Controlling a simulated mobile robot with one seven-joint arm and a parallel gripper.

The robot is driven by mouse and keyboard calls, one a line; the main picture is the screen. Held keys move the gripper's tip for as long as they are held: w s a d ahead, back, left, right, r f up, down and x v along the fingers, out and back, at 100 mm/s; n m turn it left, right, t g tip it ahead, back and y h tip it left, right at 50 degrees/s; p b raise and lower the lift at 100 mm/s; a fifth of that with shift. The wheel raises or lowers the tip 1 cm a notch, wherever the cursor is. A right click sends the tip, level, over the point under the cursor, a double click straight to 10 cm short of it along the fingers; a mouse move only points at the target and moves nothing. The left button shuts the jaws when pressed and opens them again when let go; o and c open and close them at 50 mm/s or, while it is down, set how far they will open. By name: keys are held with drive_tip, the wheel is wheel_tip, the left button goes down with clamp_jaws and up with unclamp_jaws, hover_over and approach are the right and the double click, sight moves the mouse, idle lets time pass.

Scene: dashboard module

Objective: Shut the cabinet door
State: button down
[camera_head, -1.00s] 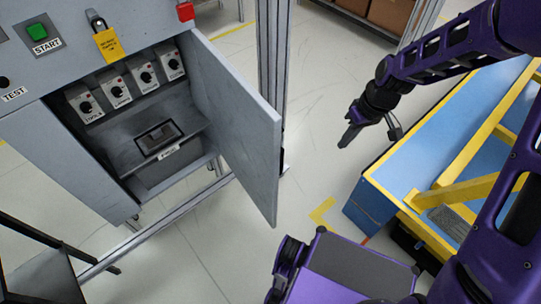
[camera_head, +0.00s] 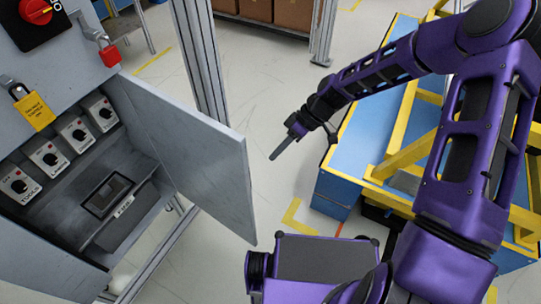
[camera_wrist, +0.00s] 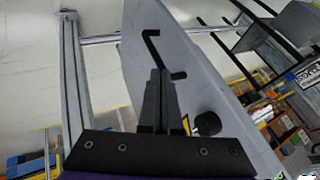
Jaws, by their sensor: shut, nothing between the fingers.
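The grey cabinet (camera_head: 60,240) stands at the left in the head view, with its compartment exposed. Its grey door (camera_head: 195,150) is hinged on the compartment's right side and stands open, swung outward. My gripper (camera_head: 273,156) is shut and empty, to the right of the door's free edge and apart from it in the head view. In the wrist view the shut fingers (camera_wrist: 158,80) point toward the door's face (camera_wrist: 185,70). That face carries a bent black handle (camera_wrist: 152,45) and a round black knob (camera_wrist: 207,123). Whether the fingers touch the door cannot be told.
Inside the cabinet are several switch boxes (camera_head: 72,132) and a dark panel (camera_head: 107,195) on a shelf. A metal post (camera_head: 203,60) stands behind the door. A blue and yellow cart (camera_head: 350,165) stands to the right. Bare floor lies between door and cart.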

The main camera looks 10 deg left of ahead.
drive_tip(key=s+a+f, duration=0.5)
drive_tip(key=a+f, duration=0.1)
drive_tip(key=shift+s, duration=0.15)
drive_tip(key=shift+a, duration=0.1)
idle(0.3)
